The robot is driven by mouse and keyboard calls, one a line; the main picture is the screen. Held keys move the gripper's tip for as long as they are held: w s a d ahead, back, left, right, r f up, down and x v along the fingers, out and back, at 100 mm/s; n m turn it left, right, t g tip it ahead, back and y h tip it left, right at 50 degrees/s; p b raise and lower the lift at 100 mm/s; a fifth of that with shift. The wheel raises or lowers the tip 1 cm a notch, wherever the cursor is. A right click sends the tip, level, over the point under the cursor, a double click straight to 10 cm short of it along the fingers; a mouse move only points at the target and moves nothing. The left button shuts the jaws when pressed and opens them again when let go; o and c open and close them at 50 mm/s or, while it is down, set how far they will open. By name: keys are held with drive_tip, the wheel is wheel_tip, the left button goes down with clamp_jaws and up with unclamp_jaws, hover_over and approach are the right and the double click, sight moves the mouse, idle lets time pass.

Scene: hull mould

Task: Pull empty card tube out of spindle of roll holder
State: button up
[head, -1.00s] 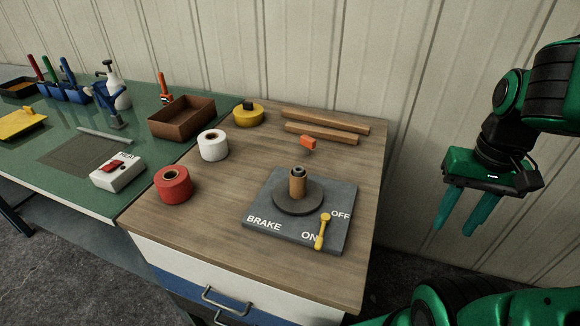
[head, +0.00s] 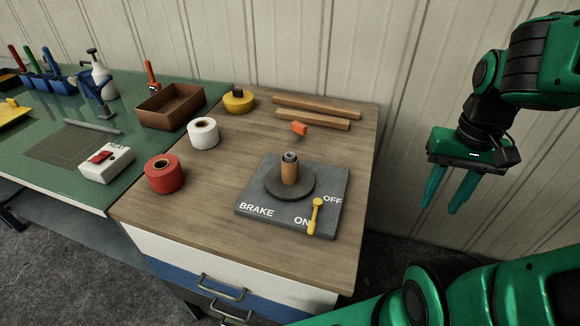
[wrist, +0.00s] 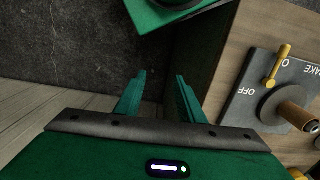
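The roll holder (head: 251,196) is a dark grey plate on the wooden bench top, marked BRAKE, ON and OFF. A brown card tube (head: 289,174) stands upright around its spindle (head: 290,156), whose grey top shows above the tube, over a round dark disc (head: 272,187). The yellow brake lever (head: 315,216) stands at the plate's front right. In the wrist view the tube (wrist: 297,113) and lever (wrist: 277,66) are at the right. My gripper (head: 440,207) is open and empty, off the bench to the right; its two fingers (wrist: 158,92) are apart in the wrist view.
A red roll (head: 164,175), a white roll (head: 203,133) and a yellow roll (head: 238,101) stand left of the holder. Wood strips (head: 318,112) and a small orange item (head: 299,129) lie behind it. A brown tray (head: 171,106) sits on the green bench.

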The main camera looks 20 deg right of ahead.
drive_tip(key=shift+o, duration=2.3)
drive_tip(key=shift+a+r, duration=0.25)
drive_tip(key=shift+r, duration=0.4)
drive_tip(key=m, duration=1.1)
approach(292, 165)
drive_tip(key=shift+w+d+f, duration=0.2)
drive_tip(key=shift+w+f, duration=0.1)
drive_tip(key=shift+w, duration=0.2)
drive_tip(key=shift+w+d+f, duration=0.2)
drive_tip(key=shift+w+f, duration=0.15)
drive_tip(key=shift+w, duration=0.1)
wheel_tip(292, 165, down, 11)
drive_tip(key=shift+a+r, duration=0.1)
drive_tip(key=shift+a, duration=0.1)
